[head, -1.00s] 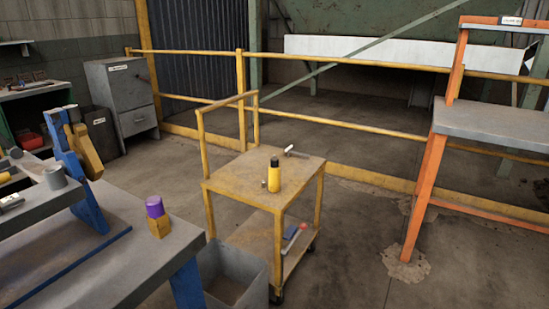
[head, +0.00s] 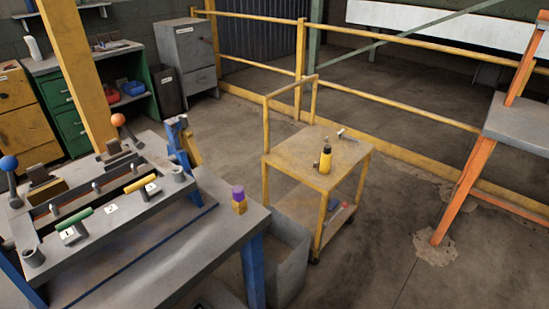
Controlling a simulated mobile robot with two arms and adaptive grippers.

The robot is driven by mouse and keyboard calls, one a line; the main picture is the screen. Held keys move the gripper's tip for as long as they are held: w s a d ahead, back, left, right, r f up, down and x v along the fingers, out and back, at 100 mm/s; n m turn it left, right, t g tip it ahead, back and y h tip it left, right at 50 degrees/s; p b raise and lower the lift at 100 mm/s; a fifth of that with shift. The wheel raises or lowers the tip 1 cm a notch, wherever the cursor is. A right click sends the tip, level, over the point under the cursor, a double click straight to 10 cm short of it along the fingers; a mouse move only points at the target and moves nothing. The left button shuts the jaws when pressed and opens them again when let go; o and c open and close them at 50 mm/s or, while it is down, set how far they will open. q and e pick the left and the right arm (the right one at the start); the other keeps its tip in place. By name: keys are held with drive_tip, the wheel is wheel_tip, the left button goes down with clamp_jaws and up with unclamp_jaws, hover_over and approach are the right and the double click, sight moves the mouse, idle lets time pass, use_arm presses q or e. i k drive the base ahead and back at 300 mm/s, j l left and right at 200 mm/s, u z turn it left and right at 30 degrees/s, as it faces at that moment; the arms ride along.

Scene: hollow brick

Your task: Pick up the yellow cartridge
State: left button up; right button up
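A slim yellow cylinder (head: 140,183), which looks like the yellow cartridge, lies in the grey bench fixture (head: 104,216) at the left, by a label reading 2. A similar green cylinder (head: 73,220) lies to its left, by a label reading 1. A yellow bottle with a black top (head: 325,158) stands upright on the yellow cart. Neither of my grippers shows in the head view.
The fixture sits on a workbench (head: 190,249) with levers topped by blue and orange balls. A purple-topped yellow block (head: 239,201) stands near the bench's right edge. A grey bin (head: 287,262) stands between bench and yellow cart (head: 297,160). Open floor lies right of the cart.

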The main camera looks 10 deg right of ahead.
sight(325, 159)
drive_tip(key=i+l+u, duration=0.15)
drive_tip(key=l+u, duration=0.3)
drive_tip(key=i+l+u, duration=0.1)
drive_tip(key=l+u, duration=0.75)
drive_tip(key=i+l, duration=0.05)
